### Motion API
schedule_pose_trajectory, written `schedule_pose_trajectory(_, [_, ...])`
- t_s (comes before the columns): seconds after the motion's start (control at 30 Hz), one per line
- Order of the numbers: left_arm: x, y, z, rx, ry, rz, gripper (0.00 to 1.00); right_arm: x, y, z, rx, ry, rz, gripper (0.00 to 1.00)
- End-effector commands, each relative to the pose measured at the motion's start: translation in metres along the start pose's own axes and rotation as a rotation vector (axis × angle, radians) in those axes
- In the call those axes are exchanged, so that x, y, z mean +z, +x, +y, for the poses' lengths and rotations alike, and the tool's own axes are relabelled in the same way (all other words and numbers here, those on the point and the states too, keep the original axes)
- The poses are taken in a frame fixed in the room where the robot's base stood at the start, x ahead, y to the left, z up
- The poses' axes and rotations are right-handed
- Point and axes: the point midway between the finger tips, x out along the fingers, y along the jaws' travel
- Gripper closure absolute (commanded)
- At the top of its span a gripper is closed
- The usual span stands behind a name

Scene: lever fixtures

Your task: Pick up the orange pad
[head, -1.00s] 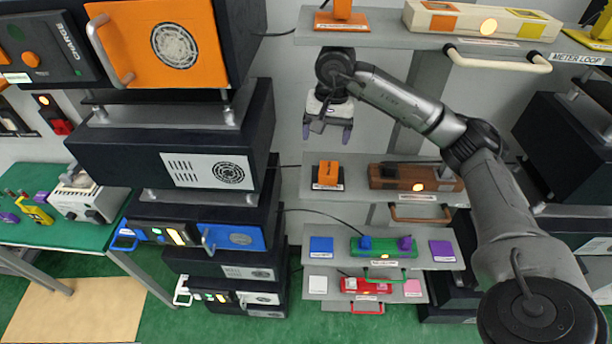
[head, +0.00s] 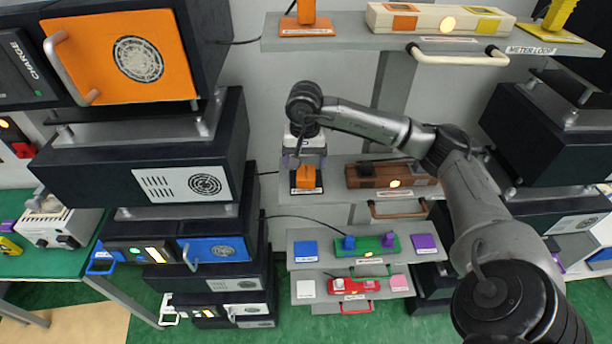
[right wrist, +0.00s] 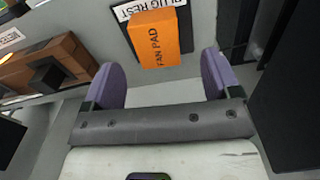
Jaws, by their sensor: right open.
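The orange pad (head: 305,178) sits on a black rest on the middle shelf in the head view. In the right wrist view the pad (right wrist: 160,40) is an orange block with "FAN PAD" on it, beside a "PLUG REST" label. My right gripper (head: 305,162) is just above and behind the pad in the head view and partly hidden by my wrist. In the right wrist view its purple fingers (right wrist: 160,76) are spread wide and empty, with the pad ahead, between their lines but beyond the tips. My left gripper is in no view.
A brown fixture (head: 362,176) stands right of the pad on the same shelf (head: 335,190). An upper shelf (head: 350,42) with a cream fixture overhangs behind my arm. Lower shelves hold green and red fixtures. A dark cabinet stack (head: 90,160) stands at left.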

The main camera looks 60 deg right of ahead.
Motion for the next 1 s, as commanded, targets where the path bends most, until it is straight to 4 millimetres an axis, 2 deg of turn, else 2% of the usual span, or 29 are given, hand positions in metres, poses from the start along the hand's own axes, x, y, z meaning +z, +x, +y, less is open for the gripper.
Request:
schedule_pose_trajectory(0.4, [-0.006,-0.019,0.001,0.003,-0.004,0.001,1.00,0.000,0.042,0.004,0.003,0.001,-0.003,0.17])
schedule_pose_trajectory(0.77, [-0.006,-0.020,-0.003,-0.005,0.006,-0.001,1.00,0.000,0.050,0.004,0.002,0.000,0.000,0.17])
schedule_pose_trajectory(1.0, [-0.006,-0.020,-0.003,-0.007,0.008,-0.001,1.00,0.000,0.050,0.004,0.002,0.000,0.000,0.39])
